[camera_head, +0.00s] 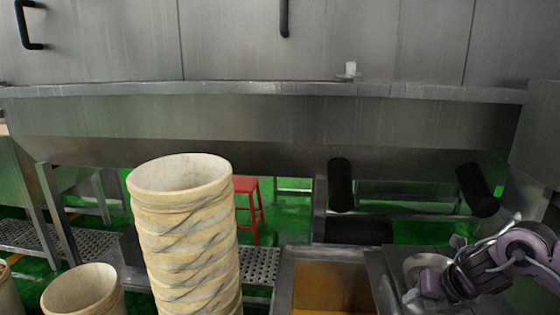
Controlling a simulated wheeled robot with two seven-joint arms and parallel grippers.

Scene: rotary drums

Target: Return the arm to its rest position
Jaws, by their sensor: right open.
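My right arm (525,245) comes in at the lower right edge, with purple and black links. Its gripper (432,270) points to the left, its fingers apart and nothing seen between them. It is beside a metal bin (285,280) with an orange-brown inside, over or near the bin's right side; the exact height cannot be told. My left gripper is not in view.
A tall beige ribbed cylinder (190,235) stands left of centre, with a shorter one (85,290) to its left. A long steel machine (260,120) spans the back. Black rollers (341,185) hang below it. A red stool (248,203) stands behind on green floor.

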